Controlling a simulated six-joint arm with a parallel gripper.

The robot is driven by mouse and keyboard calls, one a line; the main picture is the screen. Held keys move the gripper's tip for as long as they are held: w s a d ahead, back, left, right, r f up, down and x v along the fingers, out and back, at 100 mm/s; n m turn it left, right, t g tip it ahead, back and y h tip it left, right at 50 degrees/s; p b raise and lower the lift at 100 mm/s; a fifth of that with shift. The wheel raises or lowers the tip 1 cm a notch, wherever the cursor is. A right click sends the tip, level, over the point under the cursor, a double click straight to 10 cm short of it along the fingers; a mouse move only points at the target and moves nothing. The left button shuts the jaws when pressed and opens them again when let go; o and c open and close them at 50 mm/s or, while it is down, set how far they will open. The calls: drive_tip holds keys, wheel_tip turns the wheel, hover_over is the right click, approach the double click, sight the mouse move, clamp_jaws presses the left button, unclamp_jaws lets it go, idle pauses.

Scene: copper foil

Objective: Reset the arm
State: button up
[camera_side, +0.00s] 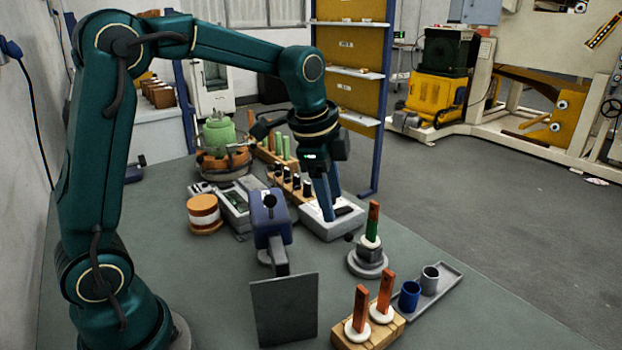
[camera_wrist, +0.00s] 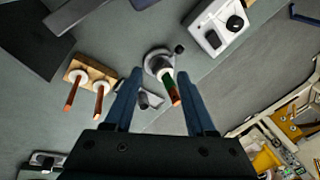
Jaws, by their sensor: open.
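My gripper (camera_side: 327,205) hangs from the arm over the table, fingers pointing down, just behind and left of a grey round stand (camera_side: 368,262). Two more copper strips (camera_side: 386,290) stand in white collars on a wooden block (camera_side: 373,335).
A grey tray (camera_side: 440,287) holds a blue cup (camera_side: 409,295) and a grey cup (camera_side: 430,280). A blue device (camera_side: 270,222) with a dark plate (camera_side: 284,310) stands left. A white instrument (camera_side: 335,222) lies beside my fingers.

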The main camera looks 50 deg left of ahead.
drive_tip(key=s+d+n+t, duration=0.1)
drive_tip(key=s+d+n, duration=0.1)
drive_tip(key=s+n, duration=0.3)
drive_tip(key=s+d+n+t, duration=0.1)
drive_tip(key=s+n, duration=0.4)
drive_tip(key=s, duration=0.7)
drive_tip(key=shift+s+d+r+n, duration=0.15)
drive_tip(key=shift+d+r+n, duration=0.15)
drive_tip(key=shift+d+r, duration=0.15)
